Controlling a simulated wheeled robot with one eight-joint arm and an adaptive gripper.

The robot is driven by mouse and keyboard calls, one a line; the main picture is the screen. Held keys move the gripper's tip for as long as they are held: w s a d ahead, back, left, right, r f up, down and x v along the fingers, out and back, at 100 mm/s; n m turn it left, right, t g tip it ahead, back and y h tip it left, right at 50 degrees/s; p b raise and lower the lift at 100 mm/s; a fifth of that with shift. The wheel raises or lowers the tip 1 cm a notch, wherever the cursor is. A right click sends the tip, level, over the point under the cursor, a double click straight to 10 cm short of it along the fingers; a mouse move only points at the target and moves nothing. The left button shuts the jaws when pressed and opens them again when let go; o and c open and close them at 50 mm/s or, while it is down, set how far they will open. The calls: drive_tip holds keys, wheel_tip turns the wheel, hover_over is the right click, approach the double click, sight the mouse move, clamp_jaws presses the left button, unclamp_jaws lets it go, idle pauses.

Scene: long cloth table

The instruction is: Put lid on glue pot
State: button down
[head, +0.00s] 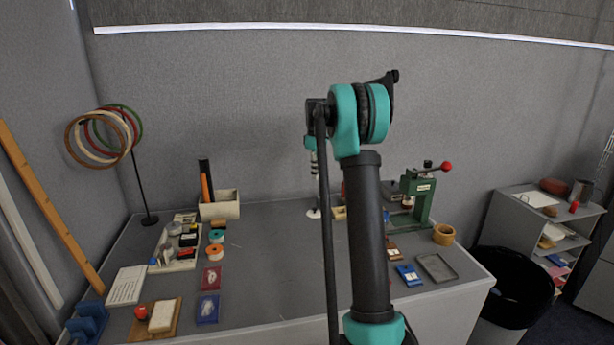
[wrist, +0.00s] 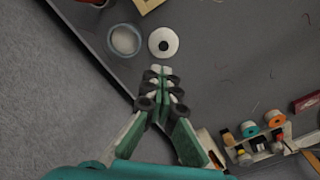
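A white disc with a dark centre, seemingly the lid (wrist: 163,43), lies flat on the table just beyond my fingertips in the wrist view. A round, pale-rimmed vessel, seemingly the glue pot (wrist: 112,40), stands to its left near the table's edge, apart from it, with its top uncovered. In the head view a white disc (head: 313,213) shows on the table below my gripper (head: 313,165); the pot is not clearly visible there. My gripper (wrist: 161,72) points at the table with its fingertips together, nothing visible between them and not touching the disc.
A caddy with tape rolls (wrist: 276,117) lies at lower right in the wrist view. A cream box (head: 220,206) stands at left. The table's middle (head: 275,255) is clear.

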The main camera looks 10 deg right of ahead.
drive_tip(key=shift+w+d+f, duration=0.8)
drive_tip(key=shift+d+f, duration=0.05)
drive_tip(key=shift+f, duration=0.65)
drive_tip(key=shift+w+d+f, duration=0.8)
drive_tip(key=shift+w+f, duration=0.05)
drive_tip(key=shift+f, duration=0.6)
drive_tip(key=shift+w+d+f, duration=0.8)
drive_tip(key=shift+d+f, duration=0.05)
drive_tip(key=shift+f, duration=0.65)
drive_tip(key=w+d+r, duration=0.4)
drive_tip(key=r, duration=0.1)
drive_tip(key=shift+w+d, duration=0.2)
drive_tip(key=shift+w, duration=0.1)
idle(2.8)
